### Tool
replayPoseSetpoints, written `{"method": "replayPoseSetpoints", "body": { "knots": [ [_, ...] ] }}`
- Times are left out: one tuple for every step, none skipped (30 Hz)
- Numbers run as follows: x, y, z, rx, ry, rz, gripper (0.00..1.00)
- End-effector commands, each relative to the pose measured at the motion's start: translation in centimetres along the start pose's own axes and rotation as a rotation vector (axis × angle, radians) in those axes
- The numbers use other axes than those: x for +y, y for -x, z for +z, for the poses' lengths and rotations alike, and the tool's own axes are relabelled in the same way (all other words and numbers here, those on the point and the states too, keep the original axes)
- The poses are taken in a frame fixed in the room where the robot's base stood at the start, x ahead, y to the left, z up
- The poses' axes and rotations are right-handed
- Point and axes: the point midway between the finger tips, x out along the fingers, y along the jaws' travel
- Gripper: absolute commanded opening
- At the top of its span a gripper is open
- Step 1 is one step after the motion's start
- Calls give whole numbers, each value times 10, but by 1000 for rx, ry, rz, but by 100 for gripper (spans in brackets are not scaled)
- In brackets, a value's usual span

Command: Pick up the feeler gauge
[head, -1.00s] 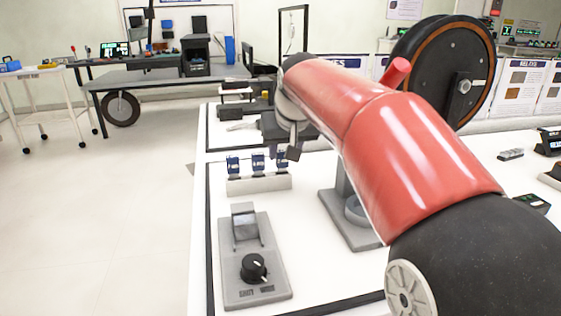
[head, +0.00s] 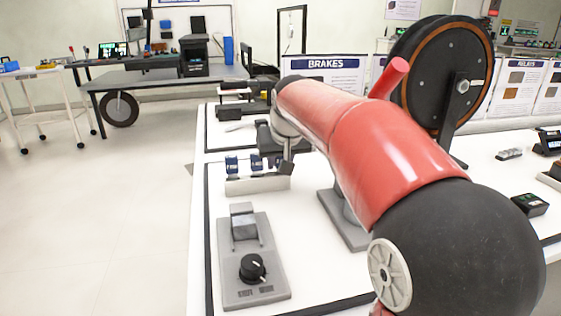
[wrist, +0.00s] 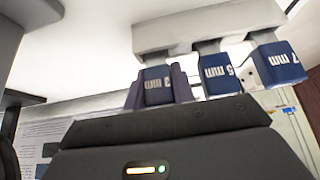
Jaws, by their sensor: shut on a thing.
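Three feeler gauges with blue handles stand in a pale grey block-like holder (head: 258,185) on the white bench. In the wrist view the picture is upside down, with the holder (wrist: 205,28) at the top. My gripper (wrist: 158,90) is shut on the leftmost gauge (wrist: 157,84), its dark fingers on either side of the blue handle. That handle's label is partly legible. In the head view my gripper (head: 285,167) is at the holder's right end.
A grey panel with a black knob (head: 252,267) lies in front of the holder. A large black wheel (head: 442,75) stands at the back right. Dark tools (head: 245,110) lie behind the holder. Bare bench shows between the panel and my arm.

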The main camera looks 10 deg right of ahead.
Motion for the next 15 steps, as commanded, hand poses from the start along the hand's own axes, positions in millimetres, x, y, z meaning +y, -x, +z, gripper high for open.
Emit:
{"method": "replayPoseSetpoints", "body": {
  "knots": [
    [0, 0, 0, 1, 0, 0, 3],
    [0, 1, 0, 1, 0, 0, 3],
    [0, 1, -1, 1, 0, 0, 3],
    [0, 2, -2, 2, 0, 0, 3],
    [0, 4, -3, 2, 0, 0, 3],
    [0, 6, -4, 3, 0, 0, 3],
    [0, 8, -6, 3, 0, 0, 3],
    [0, 10, -7, 2, 0, 0, 3],
    [0, 14, -10, 2, 0, 0, 3],
    [0, 18, -12, 4, 0, 0, 3],
    [0, 21, -14, 4, 0, 0, 3],
    [0, 27, -18, 4, 0, 0, 3],
    [0, 32, -22, 4, 0, 0, 3],
    [0, 38, -25, 4, 0, 0, 3],
    [0, 46, -31, 5, 0, 0, 3]
  ]
}}
